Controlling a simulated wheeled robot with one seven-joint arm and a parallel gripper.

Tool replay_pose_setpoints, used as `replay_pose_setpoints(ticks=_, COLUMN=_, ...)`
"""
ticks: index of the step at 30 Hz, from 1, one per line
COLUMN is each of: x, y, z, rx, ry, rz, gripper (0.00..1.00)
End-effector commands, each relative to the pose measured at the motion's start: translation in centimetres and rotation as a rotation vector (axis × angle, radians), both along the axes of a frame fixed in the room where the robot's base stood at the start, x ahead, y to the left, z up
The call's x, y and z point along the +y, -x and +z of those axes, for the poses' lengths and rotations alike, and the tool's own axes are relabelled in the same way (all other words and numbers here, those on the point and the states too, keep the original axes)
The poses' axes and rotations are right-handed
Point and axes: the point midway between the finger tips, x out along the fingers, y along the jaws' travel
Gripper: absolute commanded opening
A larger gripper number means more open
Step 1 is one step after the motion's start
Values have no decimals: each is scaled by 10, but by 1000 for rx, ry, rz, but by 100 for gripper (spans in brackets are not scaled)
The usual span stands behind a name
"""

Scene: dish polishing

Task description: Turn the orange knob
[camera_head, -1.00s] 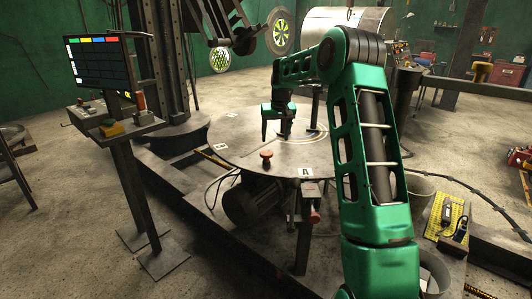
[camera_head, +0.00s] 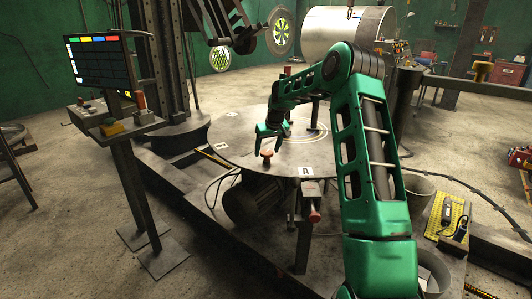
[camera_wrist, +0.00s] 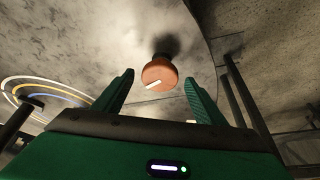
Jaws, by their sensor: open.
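The orange knob (camera_head: 267,154) stands on the near part of the round grey table (camera_head: 236,130). In the wrist view the knob (camera_wrist: 159,74) has a round orange top with a pale line mark, and it shows ahead of and between my two fingers. My gripper (camera_head: 267,145) is open, just above and behind the knob in the head view. In the wrist view my gripper (camera_wrist: 160,95) has its fingers spread wider than the knob and apart from it. I cannot tell the exact gap in height.
A white label marked A (camera_head: 305,171) lies on the table's near edge. A red-ended valve (camera_head: 314,216) sits below that edge. A console with a screen (camera_head: 100,65) stands at the left. The table top around the knob is clear.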

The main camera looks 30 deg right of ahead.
Motion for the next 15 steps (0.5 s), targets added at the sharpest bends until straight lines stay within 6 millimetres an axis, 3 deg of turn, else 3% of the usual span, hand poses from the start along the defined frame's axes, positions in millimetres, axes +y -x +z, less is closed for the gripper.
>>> replay_pose_setpoints(ticks=12, x=-1, y=-3, z=-7, rx=-1, ry=1, rz=-1, gripper=65)
replay_pose_setpoints(ticks=15, x=-1, y=-3, z=-7, rx=-1, ry=1, rz=-1, gripper=41)
